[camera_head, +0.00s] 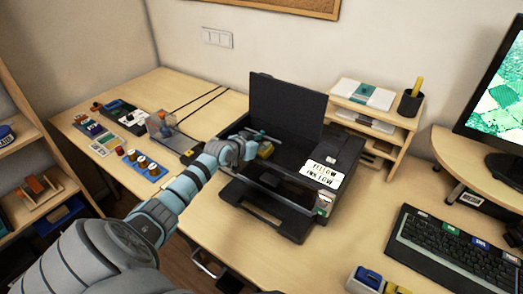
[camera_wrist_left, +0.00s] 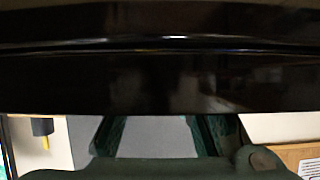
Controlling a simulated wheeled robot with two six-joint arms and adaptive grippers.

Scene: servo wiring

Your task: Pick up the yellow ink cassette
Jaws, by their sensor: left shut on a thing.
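The black printer (camera_head: 338,196) stands open on the desk with its lid raised. A small yellow ink cassette (camera_head: 266,151) shows inside the printer's opening, right at my left gripper's fingertips. My left gripper (camera_head: 255,143) reaches into the opening from the left and is shut on the cassette; its fingers and the dark interior hide part of the hold. In the left wrist view the dark green fingers (camera_wrist_left: 158,130) show at the bottom, with a glossy black surface above them. The cassette cannot be made out there. My right gripper is not in view.
The raised lid (camera_head: 286,103) stands close behind my left gripper. A card about low yellow ink (camera_head: 323,174) lies on the printer's right side. A wooden shelf (camera_head: 405,127) stands to the right. Several small items lie on the desk at left.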

